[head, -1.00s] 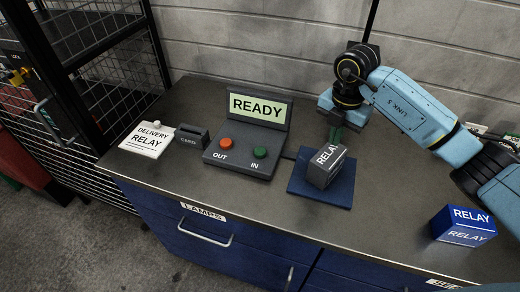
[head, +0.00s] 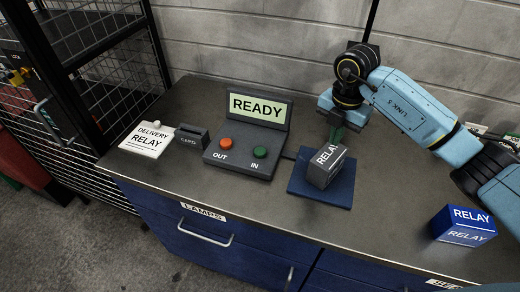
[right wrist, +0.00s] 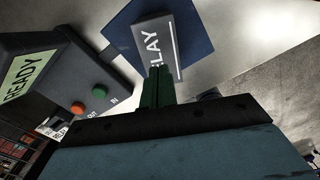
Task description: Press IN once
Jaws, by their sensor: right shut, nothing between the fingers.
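The control box (head: 236,168) stands on the counter with its screen (head: 257,107) reading READY. My left gripper is not in view.
The grey RELAY box sits on a blue pad (head: 338,192). A blue RELAY box (head: 463,226) stands at the counter's right. A card slot (head: 191,137) and a DELIVERY RELAY card (head: 147,139) are left of the control box. A black mesh rack (head: 110,80) stands at the left.

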